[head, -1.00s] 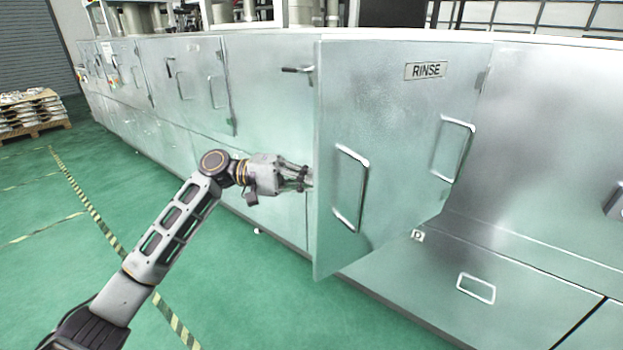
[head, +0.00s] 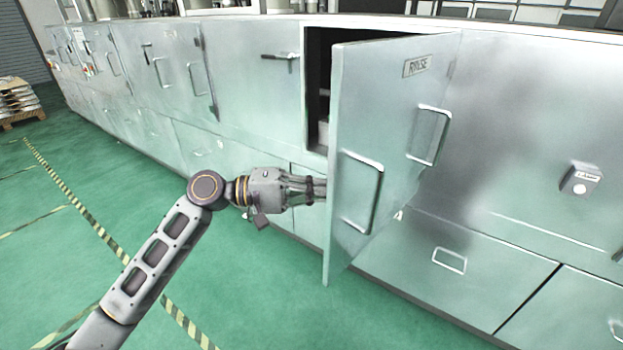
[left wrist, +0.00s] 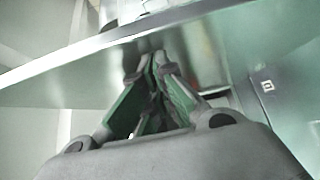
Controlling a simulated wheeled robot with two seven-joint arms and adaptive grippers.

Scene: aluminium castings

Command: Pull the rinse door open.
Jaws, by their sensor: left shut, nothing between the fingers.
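The rinse door (head: 390,130) is a brushed metal panel with a RINSE label and two bar handles (head: 362,190) on its front. It stands ajar, hinged on its right, with a dark opening (head: 318,85) showing behind its left edge. My left gripper (head: 318,190) is shut and empty at the door's free edge, its tips partly hidden there. In the left wrist view the shut fingers (left wrist: 155,75) reach toward the door panel (left wrist: 60,80); contact cannot be told. My right gripper is not in view.
A long row of metal cabinets (head: 250,85) runs left and right of the door. A lever latch (head: 280,56) sits left of the opening. Lower panels (head: 455,285) lie below. The green floor in front is clear, with striped tape (head: 75,195). A loaded pallet (head: 18,110) stands far left.

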